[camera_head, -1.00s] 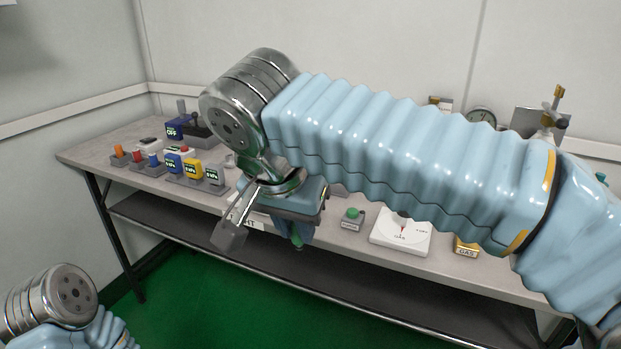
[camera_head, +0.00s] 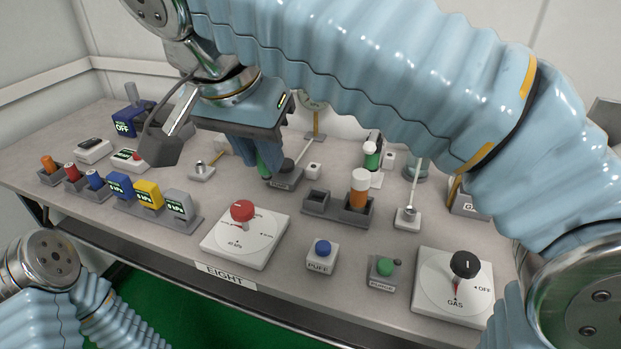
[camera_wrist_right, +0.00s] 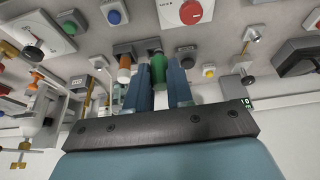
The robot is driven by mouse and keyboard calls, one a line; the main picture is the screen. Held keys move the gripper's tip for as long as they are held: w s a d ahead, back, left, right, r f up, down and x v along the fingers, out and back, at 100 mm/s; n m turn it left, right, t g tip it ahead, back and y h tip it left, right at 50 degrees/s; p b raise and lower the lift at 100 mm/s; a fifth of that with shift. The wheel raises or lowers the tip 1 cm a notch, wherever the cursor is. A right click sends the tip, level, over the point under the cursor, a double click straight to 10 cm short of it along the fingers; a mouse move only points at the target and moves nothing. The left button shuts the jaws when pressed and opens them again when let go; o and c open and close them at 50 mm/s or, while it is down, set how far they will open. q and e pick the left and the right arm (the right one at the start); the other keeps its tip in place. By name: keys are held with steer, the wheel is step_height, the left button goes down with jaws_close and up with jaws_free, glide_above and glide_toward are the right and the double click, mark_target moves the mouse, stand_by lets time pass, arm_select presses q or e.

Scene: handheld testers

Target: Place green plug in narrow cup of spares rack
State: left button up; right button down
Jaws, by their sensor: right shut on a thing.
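My right gripper (camera_head: 262,158) points down over the back middle of the table. It is shut on a green plug (camera_head: 263,167), partly hidden by its blue fingers. In the right wrist view the green plug (camera_wrist_right: 157,68) stands out between the fingertips. A grey rack (camera_head: 335,214) with two cups is to the right of the gripper. Its smaller left cup (camera_head: 317,196) looks empty; its right cup holds an orange and white plug (camera_head: 360,188). I cannot read a label on this rack. My left gripper is outside the picture; only my left arm shows at the lower left.
A dark grey block (camera_head: 286,180) is close beside the held plug. In front are a red-knob panel (camera_head: 245,238), a blue PUFF button (camera_head: 322,252), a green button (camera_head: 384,267) and a GAS dial (camera_head: 455,282). Colored plugs and meters (camera_head: 147,194) stand at left.

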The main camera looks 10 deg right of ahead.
steer(key=w+d+f, duration=0.8)
steer(key=shift+w+d+f+b, duration=0.1)
steer(key=shift+d+b, duration=0.2)
steer(key=shift+s+b+x, duration=0.15)
steer(key=shift+x, duration=0.95)
steer(key=shift+s+b+x, duration=0.15)
steer(key=shift+x, duration=0.95)
steer(key=shift+a+f, duration=0.1)
steer(key=shift+f+b, duration=0.55)
steer(key=shift+f, duration=0.05)
steer(key=c, duration=1)
jaws_free()
